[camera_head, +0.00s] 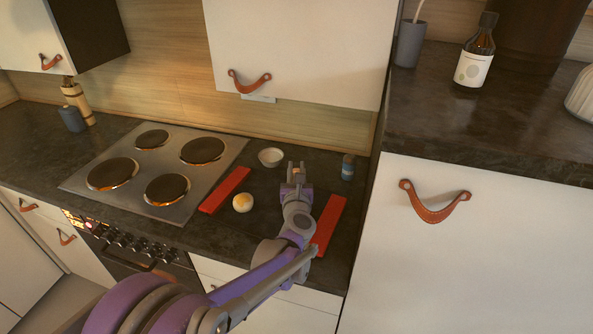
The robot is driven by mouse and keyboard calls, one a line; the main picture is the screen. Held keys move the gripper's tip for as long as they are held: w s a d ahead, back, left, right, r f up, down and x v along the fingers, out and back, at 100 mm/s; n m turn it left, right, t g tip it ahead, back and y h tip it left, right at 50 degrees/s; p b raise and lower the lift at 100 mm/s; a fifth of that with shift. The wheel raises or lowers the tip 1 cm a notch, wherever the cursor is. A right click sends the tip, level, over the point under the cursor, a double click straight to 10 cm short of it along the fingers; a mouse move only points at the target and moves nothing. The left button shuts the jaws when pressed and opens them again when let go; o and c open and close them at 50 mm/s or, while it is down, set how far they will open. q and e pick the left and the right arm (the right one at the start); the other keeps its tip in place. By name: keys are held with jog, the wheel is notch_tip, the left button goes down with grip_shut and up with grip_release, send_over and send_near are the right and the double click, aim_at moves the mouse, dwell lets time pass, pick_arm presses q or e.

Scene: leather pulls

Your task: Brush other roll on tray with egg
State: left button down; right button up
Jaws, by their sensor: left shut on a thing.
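A small round roll (243,202), pale with a shiny yellow top, sits on the dark surface between two red bars. The left red bar (224,190) and the right red bar (328,226) look like the ends of a tray, but I cannot make out its dark middle. My left gripper (296,172) is to the right of the roll and apart from it. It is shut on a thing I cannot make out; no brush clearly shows. My left arm covers part of the area between the bars, so another roll may be hidden. My right gripper is not in view.
A white bowl (271,157) stands behind the roll. A small blue and brown jar (347,168) stands right of my gripper. The hob (154,170) is to the left. A tall cabinet (475,240) bounds the right, and a wall cupboard (300,45) hangs behind.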

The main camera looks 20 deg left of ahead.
pick_arm(q)
jog(key=shift+s, duration=0.2)
dwell(0.5)
jog(key=shift+s+d, duration=0.25)
jog(key=shift+s, duration=0.6)
jog(key=shift+w, duration=0.25)
jog(key=shift+x, duration=0.8)
jog(key=shift+w+a, duration=0.1)
jog(key=shift+s, duration=0.25)
jog(key=shift+v, duration=0.85)
